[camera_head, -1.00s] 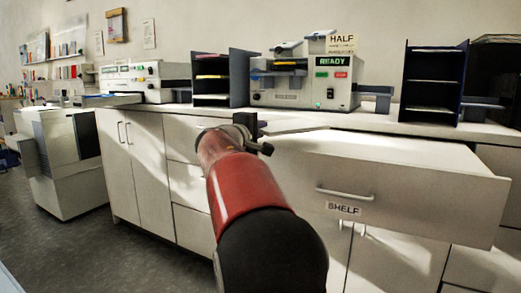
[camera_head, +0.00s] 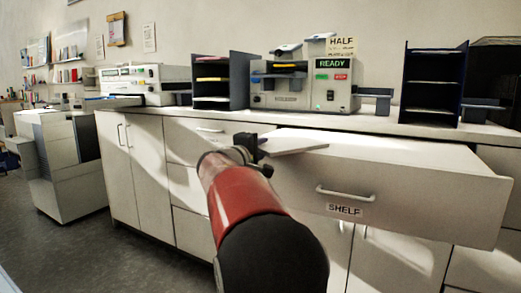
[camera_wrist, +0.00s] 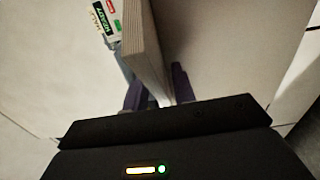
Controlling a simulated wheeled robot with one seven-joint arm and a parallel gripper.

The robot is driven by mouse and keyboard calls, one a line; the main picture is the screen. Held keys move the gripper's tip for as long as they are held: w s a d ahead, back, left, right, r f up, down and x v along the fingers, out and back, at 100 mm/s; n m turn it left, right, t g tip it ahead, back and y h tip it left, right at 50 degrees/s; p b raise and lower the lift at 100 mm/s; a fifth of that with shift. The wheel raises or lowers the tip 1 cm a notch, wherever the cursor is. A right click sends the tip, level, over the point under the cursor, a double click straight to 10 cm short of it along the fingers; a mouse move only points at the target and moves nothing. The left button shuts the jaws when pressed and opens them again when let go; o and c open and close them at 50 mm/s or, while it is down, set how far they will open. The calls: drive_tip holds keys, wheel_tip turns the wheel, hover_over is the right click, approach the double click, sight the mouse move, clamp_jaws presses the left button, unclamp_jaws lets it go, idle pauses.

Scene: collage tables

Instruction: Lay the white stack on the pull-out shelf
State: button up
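The pull-out shelf (camera_head: 420,200) is a white drawer-like unit with a handle and a SHELF label, standing pulled out from the cabinet. My gripper (camera_head: 252,148) is at the left end of the shelf. The white stack (camera_head: 296,149) sticks out to the right from it, over the left part of the shelf top. In the wrist view the stack (camera_wrist: 148,45) shows edge-on with its sheet layers, between the two purple fingers of my gripper (camera_wrist: 158,92), which is shut on it. I cannot tell whether the stack touches the shelf.
A machine with a READY display (camera_head: 335,85) stands on the counter behind the shelf. A dark sorter rack (camera_head: 212,80) is to its left and another rack (camera_head: 435,85) to its right. The right part of the shelf top is clear.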

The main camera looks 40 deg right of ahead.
drive_tip(key=shift+o, duration=0.4)
drive_tip(key=shift+r, duration=0.1)
drive_tip(key=shift+r+p, duration=0.2)
drive_tip(key=shift+p, duration=0.15)
drive_tip(key=b+v, duration=0.2)
drive_tip(key=v, duration=1)
drive_tip(key=shift+f+b, duration=0.2)
drive_tip(key=shift+b, duration=0.1)
drive_tip(key=shift+s, duration=0.1)
